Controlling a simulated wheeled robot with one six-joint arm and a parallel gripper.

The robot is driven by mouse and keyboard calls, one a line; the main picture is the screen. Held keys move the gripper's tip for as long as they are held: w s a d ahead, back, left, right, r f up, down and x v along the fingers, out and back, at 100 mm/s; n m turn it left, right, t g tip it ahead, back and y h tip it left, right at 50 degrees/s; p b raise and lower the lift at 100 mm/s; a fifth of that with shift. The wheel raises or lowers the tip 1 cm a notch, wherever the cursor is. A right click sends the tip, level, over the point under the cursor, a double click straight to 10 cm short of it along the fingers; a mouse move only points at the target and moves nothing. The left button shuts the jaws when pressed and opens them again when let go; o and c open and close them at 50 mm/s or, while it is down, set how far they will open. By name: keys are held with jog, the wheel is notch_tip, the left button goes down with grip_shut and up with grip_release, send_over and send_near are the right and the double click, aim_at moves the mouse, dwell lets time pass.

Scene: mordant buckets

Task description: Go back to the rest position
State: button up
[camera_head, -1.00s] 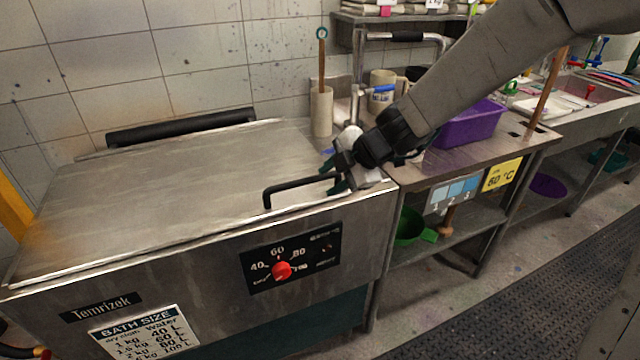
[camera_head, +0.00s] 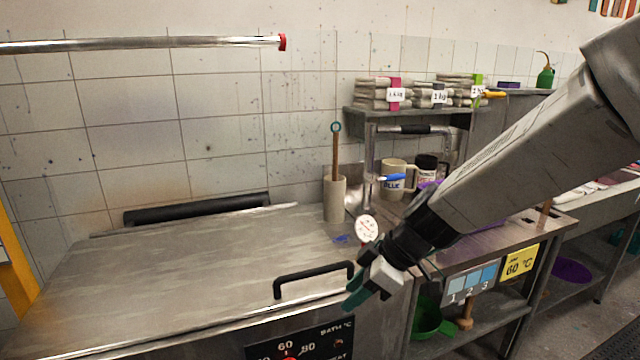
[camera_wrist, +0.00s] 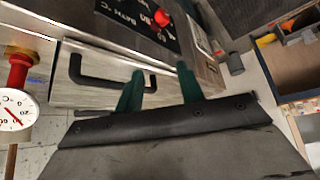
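My gripper (camera_head: 362,292) hangs in front of the steel vat's right front edge, just right of the black lid handle (camera_head: 314,279). In the wrist view my gripper's two green fingers (camera_wrist: 158,86) are apart with nothing between them. The handle also shows in the wrist view (camera_wrist: 100,84), beyond the fingers and clear of them. The vat lid (camera_head: 190,270) lies flat and closed. The control panel (camera_head: 305,343) with its red knob is partly cut off at the bottom of the head view.
A dial thermometer (camera_head: 367,229) stands close by my wrist. A shelf (camera_head: 420,116) with folded cloth stacks is at the back. A metal rail (camera_head: 140,43) crosses the upper left.

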jog(key=s+d+r+m+h, duration=0.3)
jog(key=s+d+r+m, duration=0.1)
jog(key=s+d+m, duration=0.3)
jog(key=s+d+r+m+h, duration=0.3)
jog(key=s+d+r+m, duration=0.2)
jog(key=s+d+m, duration=0.3)
jog(key=shift+s+d+h, duration=0.4)
jog(key=shift+s+d, duration=1.85)
jog(key=shift+s, duration=1.55)
